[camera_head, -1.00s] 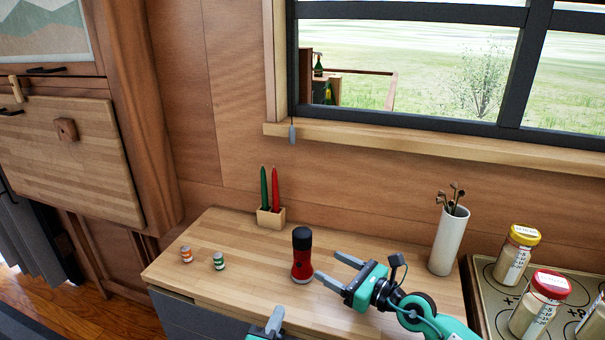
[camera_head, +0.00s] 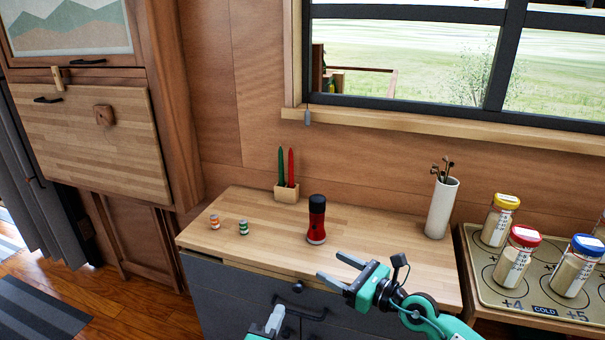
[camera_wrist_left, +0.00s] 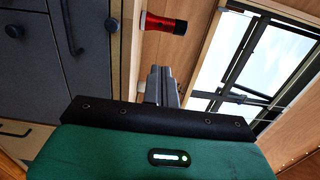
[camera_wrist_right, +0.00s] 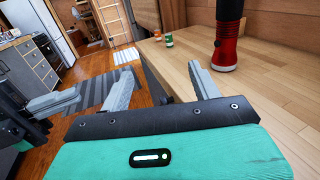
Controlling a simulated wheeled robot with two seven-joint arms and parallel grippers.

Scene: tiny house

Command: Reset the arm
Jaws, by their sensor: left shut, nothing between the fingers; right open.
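My right gripper (camera_head: 339,272) is open and empty in the head view, in front of the counter's front edge. Its spread fingers (camera_wrist_right: 160,92) also show in the right wrist view. My left gripper (camera_head: 275,319) shows only at the bottom of the head view; in the left wrist view its fingers (camera_wrist_left: 162,85) are together with nothing between them. A red and black flashlight (camera_head: 316,220) stands upright on the wooden counter (camera_head: 270,225), apart from both grippers. It also shows in the right wrist view (camera_wrist_right: 226,45) and the left wrist view (camera_wrist_left: 160,23).
Two small jars (camera_head: 243,227) stand on the counter's left. A holder with green and red candles (camera_head: 286,193) and a white cylinder (camera_head: 441,208) stand at the back. Several lidded jars (camera_head: 515,258) stand on a tray (camera_head: 490,285) at right. Drawers (camera_head: 235,290) are below the counter.

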